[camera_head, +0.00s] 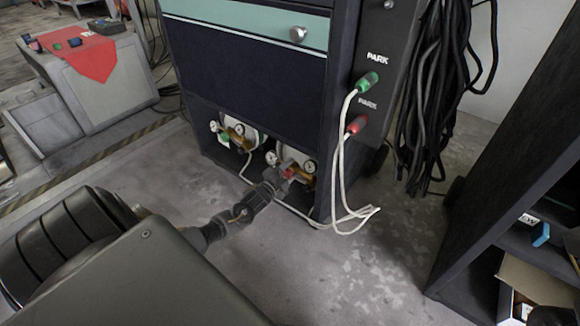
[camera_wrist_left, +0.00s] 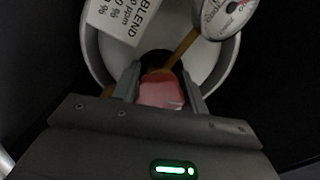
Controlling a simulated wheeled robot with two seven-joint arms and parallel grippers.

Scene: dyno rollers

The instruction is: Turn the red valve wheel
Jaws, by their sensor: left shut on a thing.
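The red valve wheel (camera_head: 288,173) is on the right one of two gas cylinders in the low open bay of the dark cabinet. It also shows in the left wrist view (camera_wrist_left: 161,92), between the two fingers. My left gripper (camera_head: 283,176) reaches into the bay and is shut on the wheel; it shows in the left wrist view (camera_wrist_left: 164,92) too. The fingers hide the wheel's sides. The white cylinder (camera_wrist_left: 228,60), a printed label (camera_wrist_left: 118,20) and a round gauge (camera_wrist_left: 222,14) are just beyond the wheel. My right gripper is not in view.
The cabinet (camera_head: 245,85) stands over the bay. The left cylinder (camera_head: 243,130) has its own gauge. White cables (camera_head: 341,165) hang from green and red plugs to the floor at the right. A dark shelf (camera_head: 490,190) stands far right. Open floor (camera_head: 300,260) lies in front.

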